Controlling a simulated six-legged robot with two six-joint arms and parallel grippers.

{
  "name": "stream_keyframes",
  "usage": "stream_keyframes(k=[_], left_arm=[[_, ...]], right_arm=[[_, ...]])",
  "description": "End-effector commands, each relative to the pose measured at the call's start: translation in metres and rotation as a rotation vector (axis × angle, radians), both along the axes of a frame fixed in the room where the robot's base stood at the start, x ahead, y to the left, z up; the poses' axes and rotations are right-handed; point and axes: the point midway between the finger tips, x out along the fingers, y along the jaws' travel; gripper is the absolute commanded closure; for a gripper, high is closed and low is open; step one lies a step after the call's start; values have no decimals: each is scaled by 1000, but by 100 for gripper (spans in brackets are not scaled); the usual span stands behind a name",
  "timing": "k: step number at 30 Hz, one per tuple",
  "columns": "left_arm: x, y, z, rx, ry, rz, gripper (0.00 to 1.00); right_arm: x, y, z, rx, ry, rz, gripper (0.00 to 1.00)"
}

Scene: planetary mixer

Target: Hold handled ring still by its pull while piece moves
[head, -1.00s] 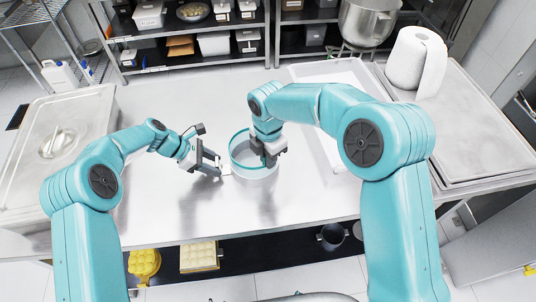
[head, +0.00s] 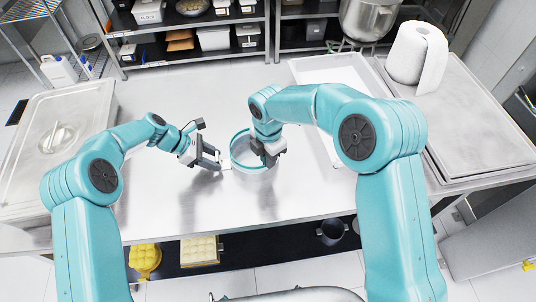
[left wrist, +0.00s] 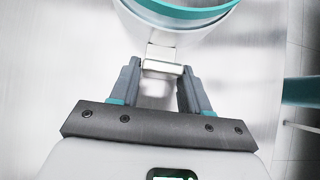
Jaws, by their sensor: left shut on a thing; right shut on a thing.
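The handled ring (head: 252,171) is a round, pale hollow band with a teal rim, resting on the steel table. Its pale pull (left wrist: 163,52) sticks out from its left side toward my left gripper. My left gripper (head: 220,161) is shut on the pull; the left wrist view shows the end of the pull between the two fingers (left wrist: 161,76). My right gripper (head: 268,158) is shut at the right part of the teal rim. Its fingers hide what they grip, and I cannot tell whether the teal-rimmed part is a separate piece.
The steel table (head: 290,203) is clear in front of and behind the ring. A white tray (head: 325,150) lies to the right, partly behind my right arm. A paper roll (head: 408,62) stands at the back right. A metal lid (head: 57,139) lies at the left.

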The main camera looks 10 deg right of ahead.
Motion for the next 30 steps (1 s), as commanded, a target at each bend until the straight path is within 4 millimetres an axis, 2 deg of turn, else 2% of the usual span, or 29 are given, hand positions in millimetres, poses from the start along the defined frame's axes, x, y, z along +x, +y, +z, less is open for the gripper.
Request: stream_keyframes(k=[26, 27, 29, 30], left_arm=[[0, 0, 0, 0, 0, 0, 97], [0, 0, 0, 0, 0, 0, 97], [0, 0, 0, 0, 0, 0, 97], [0, 0, 0, 0, 0, 0, 97]], right_arm=[[0, 0, -18, -1, 0, 0, 100], [0, 0, -18, -1, 0, 0, 73], [0, 0, -18, 0, 1, 0, 53], [0, 0, -18, 0, 1, 0, 53]])
